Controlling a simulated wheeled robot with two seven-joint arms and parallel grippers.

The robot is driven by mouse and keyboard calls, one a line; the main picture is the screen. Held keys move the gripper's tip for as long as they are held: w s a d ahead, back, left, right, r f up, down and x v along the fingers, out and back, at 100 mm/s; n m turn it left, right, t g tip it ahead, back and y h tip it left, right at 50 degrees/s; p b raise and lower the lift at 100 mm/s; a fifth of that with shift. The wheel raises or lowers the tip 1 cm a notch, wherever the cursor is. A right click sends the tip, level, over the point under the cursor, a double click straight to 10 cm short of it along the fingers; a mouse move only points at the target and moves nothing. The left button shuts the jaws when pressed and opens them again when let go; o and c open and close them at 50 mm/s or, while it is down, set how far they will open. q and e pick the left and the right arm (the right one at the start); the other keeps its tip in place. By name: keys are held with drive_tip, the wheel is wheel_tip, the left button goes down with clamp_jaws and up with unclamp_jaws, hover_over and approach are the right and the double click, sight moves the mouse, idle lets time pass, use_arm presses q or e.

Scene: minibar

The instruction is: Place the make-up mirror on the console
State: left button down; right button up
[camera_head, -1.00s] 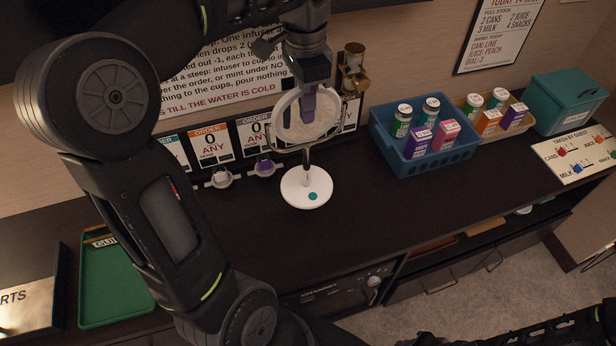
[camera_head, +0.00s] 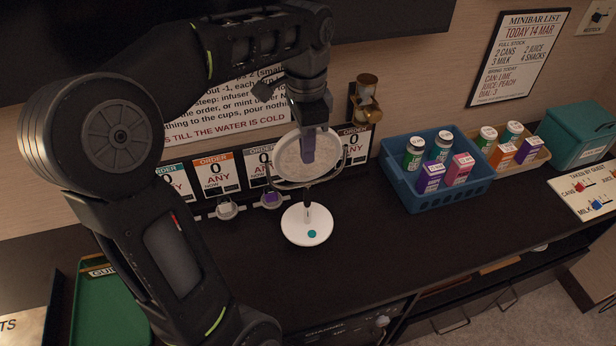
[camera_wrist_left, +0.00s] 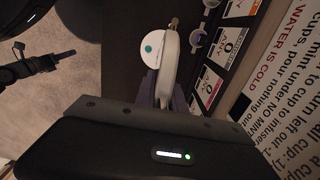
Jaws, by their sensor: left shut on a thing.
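The make-up mirror (camera_head: 296,160) is a round pale disc in a metal frame on a short stem. Its round white base (camera_head: 322,229) has a teal dot. My left gripper (camera_head: 308,150) is shut on the upper part of the disc, pointing down. The mirror stands upright over the dark console (camera_head: 365,245); I cannot tell whether the base touches it. The left wrist view shows the disc edge-on (camera_wrist_left: 169,70) between the fingers, with the white base (camera_wrist_left: 152,47) beyond. A dark arm part at the left of that view seems to be my right arm; its jaws are unclear.
A blue crate (camera_head: 418,205) with cans and cartons stands right of the mirror. Order cards (camera_head: 217,174) and small holders (camera_head: 228,210) line the wall behind it. A green tray (camera_head: 105,310) lies at left. Bare console top lies in front and to the right of the mirror.

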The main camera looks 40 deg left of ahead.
sight(306, 179)
use_arm(q)
drive_tip(key=shift+f, duration=0.65)
wheel_tip(306, 179, down, 3)
drive_tip(key=shift+f+p, duration=0.15)
drive_tip(key=shift+p, duration=0.15)
drive_tip(key=shift+f, duration=0.2)
drive_tip(key=shift+f, duration=0.15)
drive_tip(key=c, duration=1.4)
unclamp_jaws()
